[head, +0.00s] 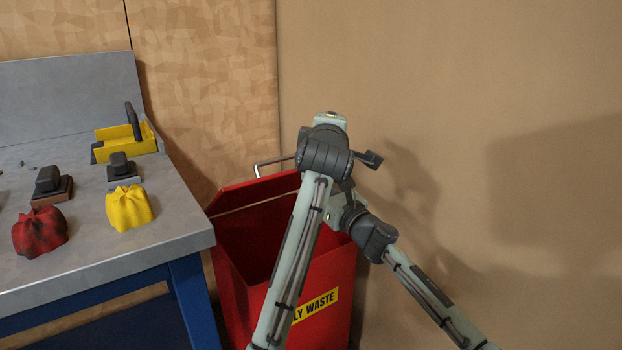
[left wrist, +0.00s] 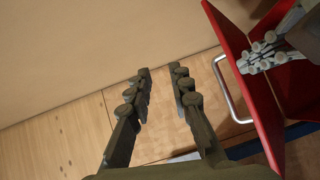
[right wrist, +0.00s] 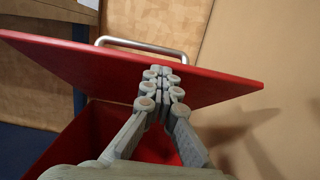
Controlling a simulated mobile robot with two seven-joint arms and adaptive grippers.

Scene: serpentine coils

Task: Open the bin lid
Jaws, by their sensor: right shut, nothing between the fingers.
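The red bin (head: 339,279) stands right of the bench, with a yellow label reading "LY WASTE" where visible. Its red lid (head: 237,194) is raised and tilted, and the dark inside of the bin shows below it. The lid's metal handle (head: 272,162) is on its outer side; it also shows in the right wrist view (right wrist: 142,45). My left gripper (left wrist: 160,80) is open and empty, beside the handle and apart from it. My right gripper (right wrist: 160,80) is shut and empty at the lid's inner face; whether it touches is unclear. My left arm hides part of the lid in the head view.
A grey bench (head: 180,220) with blue legs stands at the left. On it are a red bag (head: 40,232), a yellow bag (head: 129,208), dark-handled blocks and a yellow tray (head: 140,146). A plain wall (head: 450,100) is close behind and right of the bin.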

